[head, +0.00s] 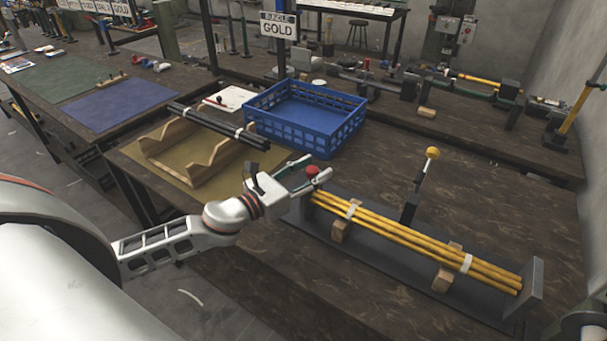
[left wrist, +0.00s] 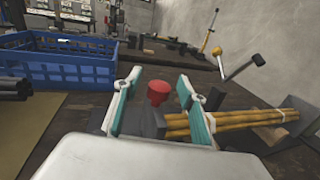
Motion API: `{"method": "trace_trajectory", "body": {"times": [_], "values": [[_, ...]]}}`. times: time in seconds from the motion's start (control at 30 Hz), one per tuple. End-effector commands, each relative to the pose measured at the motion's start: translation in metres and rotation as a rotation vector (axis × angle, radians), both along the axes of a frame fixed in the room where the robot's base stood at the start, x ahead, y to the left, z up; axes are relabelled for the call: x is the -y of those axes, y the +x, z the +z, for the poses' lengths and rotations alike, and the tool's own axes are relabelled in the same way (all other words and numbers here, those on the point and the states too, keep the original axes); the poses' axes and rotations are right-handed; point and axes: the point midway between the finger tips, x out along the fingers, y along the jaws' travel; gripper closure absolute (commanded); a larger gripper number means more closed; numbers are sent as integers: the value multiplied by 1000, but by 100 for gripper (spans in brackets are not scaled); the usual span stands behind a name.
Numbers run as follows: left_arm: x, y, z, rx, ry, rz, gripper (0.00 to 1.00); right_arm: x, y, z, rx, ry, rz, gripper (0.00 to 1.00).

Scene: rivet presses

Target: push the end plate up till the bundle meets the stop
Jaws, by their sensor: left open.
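A bundle of yellow rods (head: 400,237), bound with white bands, lies on wooden blocks in a long dark tray (head: 385,262). An upright grey plate, seemingly the stop (head: 533,284), stands at its right end; I cannot tell whether the rods touch it. The dark end plate (left wrist: 150,122) with a red knob (left wrist: 158,90) is at the bundle's near left end. My left gripper (head: 317,168) is open, with its fingers (left wrist: 160,80) on either side of the knob; contact is unclear. The gripper partly hides the plate in the head view.
A lever with a yellow ball (head: 432,153) rises behind the bundle. A blue crate (head: 305,118) stands behind my left gripper, below a GOLD sign (head: 279,25). Dark rods (head: 220,125) rest on a wooden cradle (head: 185,160) to the left. Bare bench lies right of the crate.

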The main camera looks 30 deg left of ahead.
Motion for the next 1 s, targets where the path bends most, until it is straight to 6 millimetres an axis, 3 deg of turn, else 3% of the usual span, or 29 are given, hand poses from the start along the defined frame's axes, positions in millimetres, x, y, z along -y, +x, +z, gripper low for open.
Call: {"method": "trace_trajectory", "body": {"times": [0.8,1.0], "values": [[-32,-93,-1,-2,-3,0,59,-1,-1,-1,-2,2,0,52],[-37,-108,0,-1,-4,-1,59,-1,-1,-1,-2,2,0,52]]}}
